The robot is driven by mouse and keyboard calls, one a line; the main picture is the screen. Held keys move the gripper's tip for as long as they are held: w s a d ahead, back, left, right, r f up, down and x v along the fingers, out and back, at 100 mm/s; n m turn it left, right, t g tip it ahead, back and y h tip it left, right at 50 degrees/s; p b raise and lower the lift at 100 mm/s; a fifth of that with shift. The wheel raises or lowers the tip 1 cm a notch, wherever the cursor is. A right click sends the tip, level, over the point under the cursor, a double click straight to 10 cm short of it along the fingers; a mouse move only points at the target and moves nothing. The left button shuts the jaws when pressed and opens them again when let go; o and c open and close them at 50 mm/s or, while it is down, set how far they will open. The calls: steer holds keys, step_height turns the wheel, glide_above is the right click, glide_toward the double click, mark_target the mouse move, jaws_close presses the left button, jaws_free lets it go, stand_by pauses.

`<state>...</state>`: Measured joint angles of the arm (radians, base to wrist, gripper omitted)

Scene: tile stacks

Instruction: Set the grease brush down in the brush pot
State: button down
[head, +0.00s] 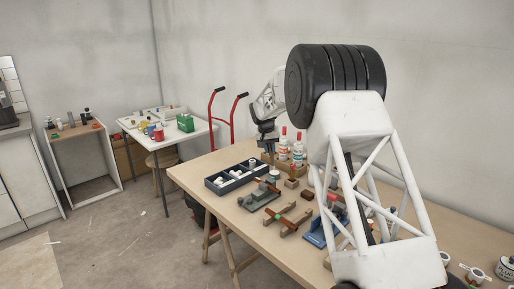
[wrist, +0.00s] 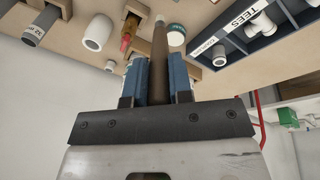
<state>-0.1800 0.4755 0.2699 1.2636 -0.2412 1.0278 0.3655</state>
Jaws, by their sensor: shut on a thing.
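My gripper (head: 267,146) hangs above the far part of the workbench in the head view. In the wrist view its two blue fingers (wrist: 159,82) are closed around a brown, tapered handle, which I take for the grease brush (wrist: 160,58). The handle runs away from the palm and narrows to a pale end; I cannot make out the bristles. A small white can with a green label (wrist: 176,36) shows beyond the fingers and on the bench in the head view (head: 274,175). I cannot tell whether it is the brush pot.
A dark divided tray labelled TEES (head: 238,178) holds white fittings on the bench (head: 205,172). Bottles with red tips (head: 283,148) stand in a wooden holder near the gripper. Clamp-like tools (head: 282,214) lie nearer. A red hand truck (head: 231,122) stands behind.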

steer(key=s+d+f+m, duration=0.1)
steer(key=s+d, duration=0.2)
steer(key=d, duration=0.5)
steer(key=s+d+f+m+g+y, duration=0.1)
steer(key=s+d, duration=0.2)
steer(key=d, duration=0.6)
steer(key=s+d+f+m+y, duration=0.1)
steer(key=s+d, duration=0.2)
steer(key=d, duration=0.6)
steer(key=shift+s+m+g, duration=0.3)
steer(key=shift+g, duration=0.1)
step_height(320, 180, down, 7)
steer(key=shift+f, duration=0.95)
stand_by(1.3)
steer(key=c, duration=0.9)
jaws_free()
steer(key=shift+c, duration=0.2)
